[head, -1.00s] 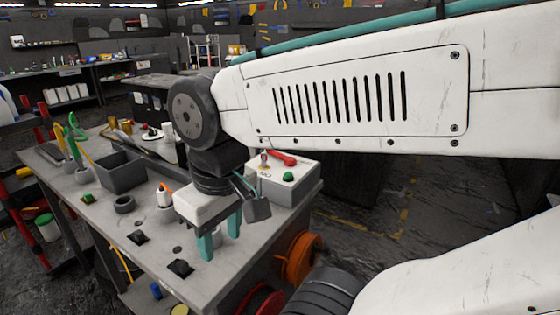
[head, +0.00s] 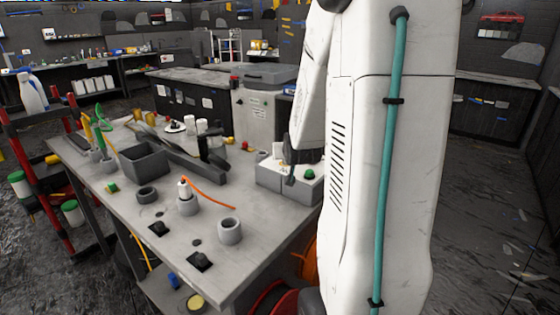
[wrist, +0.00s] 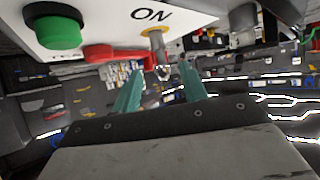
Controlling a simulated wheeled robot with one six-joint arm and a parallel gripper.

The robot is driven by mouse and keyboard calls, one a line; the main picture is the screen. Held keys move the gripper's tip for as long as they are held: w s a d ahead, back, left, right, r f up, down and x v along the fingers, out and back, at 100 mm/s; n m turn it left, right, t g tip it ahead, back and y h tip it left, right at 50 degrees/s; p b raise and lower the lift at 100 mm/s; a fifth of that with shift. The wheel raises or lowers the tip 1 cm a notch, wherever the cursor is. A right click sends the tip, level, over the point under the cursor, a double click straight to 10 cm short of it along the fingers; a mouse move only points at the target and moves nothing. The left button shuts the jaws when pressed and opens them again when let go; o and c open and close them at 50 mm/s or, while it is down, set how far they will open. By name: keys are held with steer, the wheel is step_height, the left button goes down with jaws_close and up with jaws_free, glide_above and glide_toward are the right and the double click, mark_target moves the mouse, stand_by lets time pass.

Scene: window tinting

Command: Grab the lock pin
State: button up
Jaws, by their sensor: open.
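The lock pin (wrist: 157,50) shows in the wrist view as a small metal pin with a ring at its end, set in a yellow collar beside the "ON" mark on a white panel (wrist: 110,22). My gripper (wrist: 160,78) is open, its two teal fingers reaching toward the panel. In the picture, the pin's end lies between and just above the fingertips; I cannot tell whether they touch. In the head view the switch box (head: 268,179) is partly hidden behind my arm, and I cannot make out the pin or fingers there.
A green button (wrist: 55,28) and a red handle (wrist: 112,52) stand out from the panel close to the pin. On the bench are a grey bin (head: 143,163), grey cups (head: 230,232) and a holder with an orange cord (head: 208,193).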

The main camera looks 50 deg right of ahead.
steer(key=x, duration=0.7)
steer(key=shift+w+f, duration=0.1)
steer(key=shift+w, duration=0.1)
jaws_close()
